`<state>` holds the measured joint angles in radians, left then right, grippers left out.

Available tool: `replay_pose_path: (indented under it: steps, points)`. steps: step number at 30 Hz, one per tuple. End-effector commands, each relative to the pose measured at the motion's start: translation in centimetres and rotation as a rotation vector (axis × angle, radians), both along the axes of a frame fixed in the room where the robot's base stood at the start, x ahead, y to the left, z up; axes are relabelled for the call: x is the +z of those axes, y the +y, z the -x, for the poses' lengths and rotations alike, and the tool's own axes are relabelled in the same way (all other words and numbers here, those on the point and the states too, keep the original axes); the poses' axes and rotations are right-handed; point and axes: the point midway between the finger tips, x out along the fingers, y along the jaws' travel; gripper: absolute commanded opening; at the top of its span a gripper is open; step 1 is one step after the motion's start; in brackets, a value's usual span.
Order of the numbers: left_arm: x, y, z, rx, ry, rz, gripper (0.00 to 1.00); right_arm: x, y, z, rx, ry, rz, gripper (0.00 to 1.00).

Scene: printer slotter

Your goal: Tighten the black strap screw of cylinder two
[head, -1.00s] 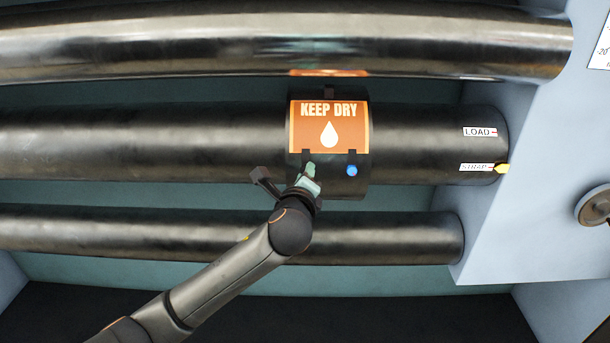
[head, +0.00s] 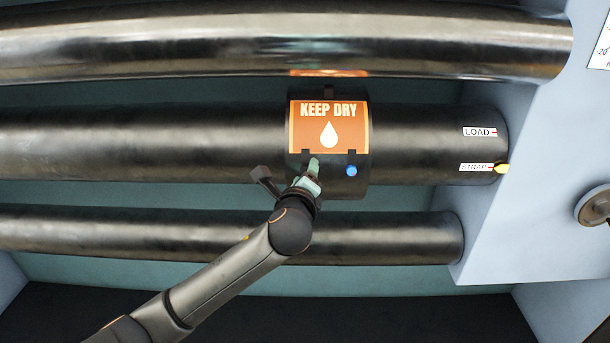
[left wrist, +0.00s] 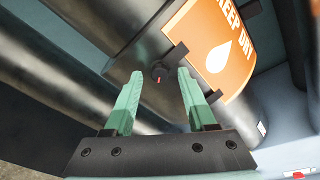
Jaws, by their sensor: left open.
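The middle cylinder (head: 200,140) carries a wide black strap (head: 345,188) with an orange KEEP DRY plate (head: 329,127) on it. My left gripper (head: 312,172), with green fingers, is at the lower left of the strap in the head view. In the left wrist view the left gripper (left wrist: 159,78) is open. A small black screw (left wrist: 158,72) with a red mark shows in the gap between its fingertips; whether they touch it I cannot tell. In the head view the hand hides the screw. My right gripper is not in view.
A blue round knob (head: 352,171) sits on the strap, right of my gripper. Other dark cylinders run above (head: 200,45) and below (head: 390,238). A pale housing (head: 530,220) with a handwheel (head: 594,206) stands at right.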

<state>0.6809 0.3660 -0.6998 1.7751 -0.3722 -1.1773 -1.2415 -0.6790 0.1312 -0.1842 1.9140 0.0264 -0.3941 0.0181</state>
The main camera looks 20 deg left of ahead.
Motion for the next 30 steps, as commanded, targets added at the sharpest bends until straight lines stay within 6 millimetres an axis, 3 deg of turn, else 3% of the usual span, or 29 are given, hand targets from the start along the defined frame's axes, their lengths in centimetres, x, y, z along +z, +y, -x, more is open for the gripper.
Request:
replay_pose_path:
  steps: [8,21,30]
  points:
    - [0.2,-0.3,1.2,-0.002,-0.001,0.001,0.56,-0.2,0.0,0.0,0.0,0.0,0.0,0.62]
    - [1.6,-1.8,8.9,-0.004,-0.001,0.002,0.56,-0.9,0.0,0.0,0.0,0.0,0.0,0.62]
    - [2.2,-2.3,11.9,-0.001,0.001,0.0,0.56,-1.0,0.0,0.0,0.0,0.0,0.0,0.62]
